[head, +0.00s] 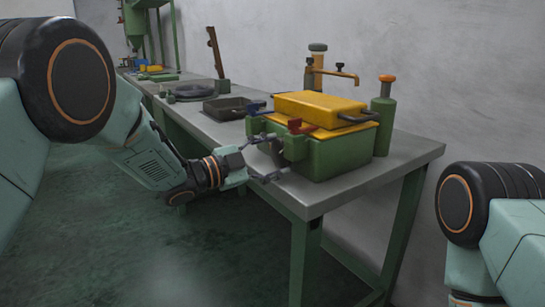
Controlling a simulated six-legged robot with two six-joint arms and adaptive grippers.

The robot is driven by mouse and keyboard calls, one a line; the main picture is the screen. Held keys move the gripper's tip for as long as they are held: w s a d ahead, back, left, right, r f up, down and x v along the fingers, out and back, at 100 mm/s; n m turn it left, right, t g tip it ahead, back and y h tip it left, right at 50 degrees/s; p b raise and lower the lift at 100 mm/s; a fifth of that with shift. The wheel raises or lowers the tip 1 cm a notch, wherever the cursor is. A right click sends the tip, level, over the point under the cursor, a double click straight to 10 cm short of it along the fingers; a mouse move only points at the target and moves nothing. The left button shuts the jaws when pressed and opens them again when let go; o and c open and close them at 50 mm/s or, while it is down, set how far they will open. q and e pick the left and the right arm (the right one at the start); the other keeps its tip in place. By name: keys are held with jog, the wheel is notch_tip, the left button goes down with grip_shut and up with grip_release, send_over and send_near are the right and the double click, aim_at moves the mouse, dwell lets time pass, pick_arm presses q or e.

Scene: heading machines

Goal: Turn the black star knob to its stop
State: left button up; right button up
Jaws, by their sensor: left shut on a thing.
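A green box-shaped machine (341,158) with a yellow lid (318,107) stands near the front end of the grey workbench (408,152). My left gripper (279,156) reaches in from the left to the machine's front left side. Its two fingers are spread around the black star knob (276,150), one above and one below, and are closed on it. The knob is small and dark here and mostly covered by the fingers, so its turn angle cannot be read. My right arm shows at the right edge; its gripper is out of view.
A green bottle with an orange cap (383,126) and a brass tap (335,73) stand behind the machine. A dark tray (228,108) lies farther back. The floor left of the bench is clear.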

pick_arm(q)
jog(key=shift+m, duration=0.3)
jog(key=o, duration=1.1)
jog(key=shift+o, duration=0.2)
